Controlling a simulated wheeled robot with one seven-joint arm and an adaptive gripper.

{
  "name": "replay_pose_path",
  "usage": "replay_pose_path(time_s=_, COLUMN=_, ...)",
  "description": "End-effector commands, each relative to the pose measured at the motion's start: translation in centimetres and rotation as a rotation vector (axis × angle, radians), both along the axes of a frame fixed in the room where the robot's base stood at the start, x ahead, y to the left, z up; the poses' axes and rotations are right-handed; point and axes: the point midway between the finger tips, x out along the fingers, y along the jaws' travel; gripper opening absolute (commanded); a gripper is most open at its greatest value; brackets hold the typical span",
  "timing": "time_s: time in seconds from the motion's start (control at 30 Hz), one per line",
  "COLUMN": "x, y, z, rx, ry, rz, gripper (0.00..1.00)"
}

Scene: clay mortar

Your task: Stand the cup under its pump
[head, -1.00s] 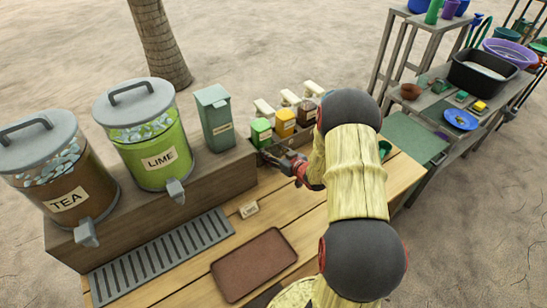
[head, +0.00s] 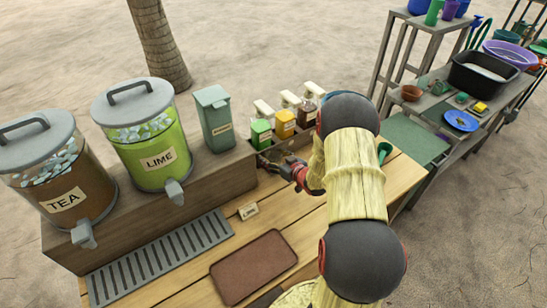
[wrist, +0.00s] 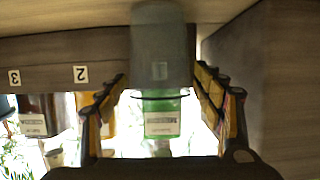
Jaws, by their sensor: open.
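A grey, see-through cup (wrist: 162,40) shows in the wrist view, which is upside down. It looks upright, with its dark rim towards the picture's bottom. A number 1 label shows dimly through it. The green pump bottle (wrist: 165,122) is behind it, in line with it; that bottle also shows in the head view (head: 261,134). My gripper (wrist: 160,75) is open, with one finger on each side of the cup and gaps visible. In the head view my gripper (head: 277,164) is low in front of the pump rack, and I cannot make out the cup clearly there.
Yellow (head: 285,124) and brown (head: 306,113) pump bottles stand right of the green one. A teal bin (head: 215,118), lime dispenser (head: 145,140) and tea dispenser (head: 50,170) stand left. A LIME card (head: 249,210) and brown tray (head: 253,266) lie nearer on the table.

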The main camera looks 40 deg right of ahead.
Motion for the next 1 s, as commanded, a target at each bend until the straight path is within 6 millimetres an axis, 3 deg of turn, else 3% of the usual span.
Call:
replay_pose_path(time_s=0.27, x=-0.4, y=0.0, z=0.6, rx=0.0, ry=0.0, rz=-0.001, gripper=0.67)
replay_pose_path(time_s=0.7, x=-8.3, y=0.4, z=3.6, rx=0.001, ry=0.0, rz=-0.004, gripper=0.67)
replay_pose_path(time_s=1.0, x=-11.0, y=0.6, z=4.6, rx=-0.006, ry=0.003, rz=-0.001, gripper=0.67)
